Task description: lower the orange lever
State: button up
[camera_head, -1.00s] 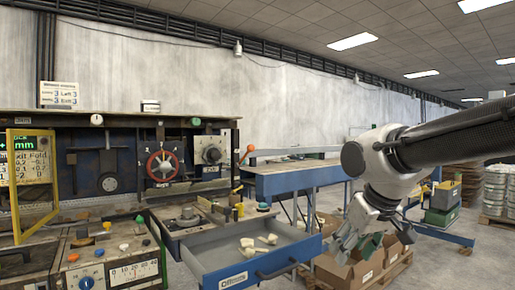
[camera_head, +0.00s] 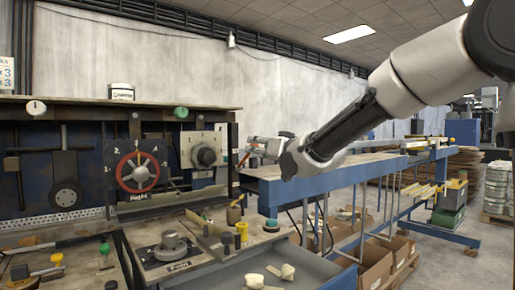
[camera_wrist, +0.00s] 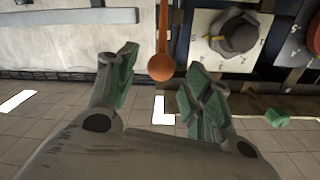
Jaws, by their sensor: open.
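The orange lever (camera_wrist: 161,68) shows in the wrist view as a round orange knob on a reddish-orange shaft that runs to the top edge of the picture. Its knob is seen between the tips of my open green fingers, with a gap on each side. I cannot tell from this view whether it is at the same depth as the fingertips. In the head view my gripper (camera_head: 262,147) is at the right end of the control panel, and it largely hides the lever there.
A dial on a pale plate (camera_head: 204,151) and a red handwheel (camera_head: 138,172) are left of my gripper. A blue-framed table (camera_head: 325,182) stands close behind and right of it. An open drawer (camera_head: 268,270) with pale pieces lies below.

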aim_at(246, 158)
jog(key=shift+x, duration=1.8)
jog(key=shift+c, duration=0.4)
grip_shut()
